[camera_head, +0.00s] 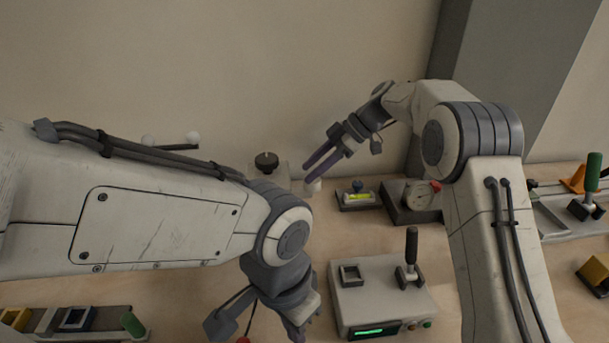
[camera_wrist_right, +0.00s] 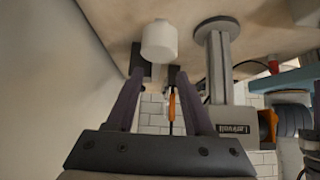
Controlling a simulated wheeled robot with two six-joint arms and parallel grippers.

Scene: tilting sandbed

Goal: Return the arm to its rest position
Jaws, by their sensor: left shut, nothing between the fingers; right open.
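My right gripper (camera_head: 309,174) reaches leftward near the back wall with its purple fingers apart. It also shows in the right wrist view (camera_wrist_right: 157,72), open, with nothing gripped. A small white cylinder (camera_head: 313,187) is right by its fingertips; it also shows in the wrist view (camera_wrist_right: 159,42) just past the tips. I cannot tell whether they touch. My left gripper (camera_head: 297,335) points down at the bottom edge of the head view, partly cut off and beside the white control box (camera_head: 378,285). Its fingertips are hardly visible.
The control box carries a black lever (camera_head: 411,248) and a green display. Behind it are a small level (camera_head: 357,196) and a dial gauge (camera_head: 408,200). A black knob (camera_head: 266,161) stands behind my left arm. Green-handled fixtures (camera_head: 591,185) are at right.

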